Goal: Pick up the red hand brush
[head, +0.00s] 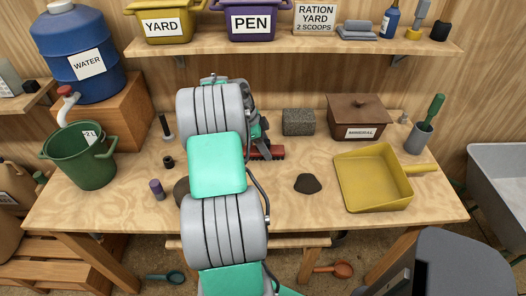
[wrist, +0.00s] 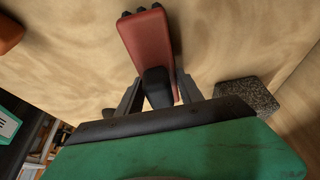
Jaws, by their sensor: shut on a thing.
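The red hand brush (wrist: 148,38) has a red body and a dark grip, with dark tufts at its far end in the wrist view. My gripper (wrist: 159,84) has its two fingers on either side of the dark grip and is shut on it. In the head view the brush (head: 274,153) shows as a red strip with dark bristles at the back middle of the table, partly hidden by my arm. I cannot tell whether it touches the tabletop.
A grey stone block (head: 298,122) stands behind and right of the brush. A mineral box (head: 357,119), a yellow dustpan (head: 345,183) and a dark lump (head: 307,184) are to the right. A green bucket (head: 82,166) is at the left. A shelf (head: 290,44) hangs above.

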